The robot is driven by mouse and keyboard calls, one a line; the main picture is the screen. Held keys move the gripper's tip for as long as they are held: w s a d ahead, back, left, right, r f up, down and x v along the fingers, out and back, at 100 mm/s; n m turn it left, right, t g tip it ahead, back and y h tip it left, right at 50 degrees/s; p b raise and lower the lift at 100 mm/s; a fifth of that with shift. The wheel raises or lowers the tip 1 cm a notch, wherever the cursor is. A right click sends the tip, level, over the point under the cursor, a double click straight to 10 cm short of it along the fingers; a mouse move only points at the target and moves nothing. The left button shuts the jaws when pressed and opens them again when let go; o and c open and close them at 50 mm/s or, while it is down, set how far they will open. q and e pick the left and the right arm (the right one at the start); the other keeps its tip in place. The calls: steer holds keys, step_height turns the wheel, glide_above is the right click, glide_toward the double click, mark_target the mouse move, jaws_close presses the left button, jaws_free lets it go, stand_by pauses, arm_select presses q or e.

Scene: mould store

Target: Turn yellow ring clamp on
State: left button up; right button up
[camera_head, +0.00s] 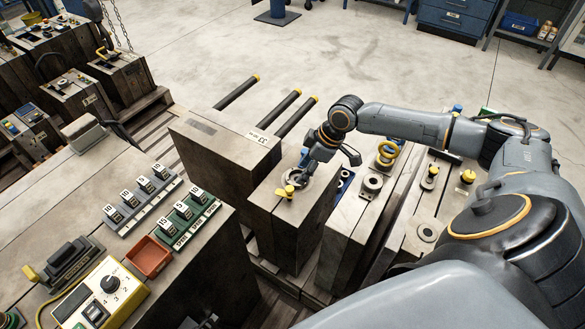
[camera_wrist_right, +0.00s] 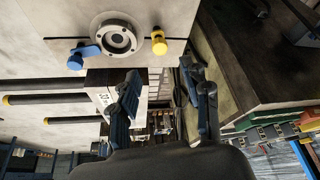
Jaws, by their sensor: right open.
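The yellow ring clamp (camera_head: 288,191) sits on the top of the grey block beside a round metal ring. In the right wrist view the yellow clamp (camera_wrist_right: 158,43) is right of the ring (camera_wrist_right: 117,39), apart from it. A blue clamp (camera_wrist_right: 82,55) is on the ring's left, its arm reaching to the ring's edge. My right gripper (camera_head: 329,157) is above the ring's far side, fingers spread and empty; it also shows in the right wrist view (camera_wrist_right: 167,84), apart from the yellow clamp. Two dark tips at the head view's bottom edge may be my left gripper (camera_head: 200,321), mostly cut off.
A taller block (camera_head: 215,150) stands to the left, with dark yellow-ended rods (camera_head: 285,108) behind it. More blocks with fittings, one with yellow rings (camera_head: 387,153), stand to the right. A yellow control box (camera_head: 103,297) and a red tray (camera_head: 149,257) are front left.

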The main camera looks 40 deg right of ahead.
mark_target(290, 188)
steer(key=x, duration=0.9)
steer(key=shift+b, duration=0.3)
jaws_close()
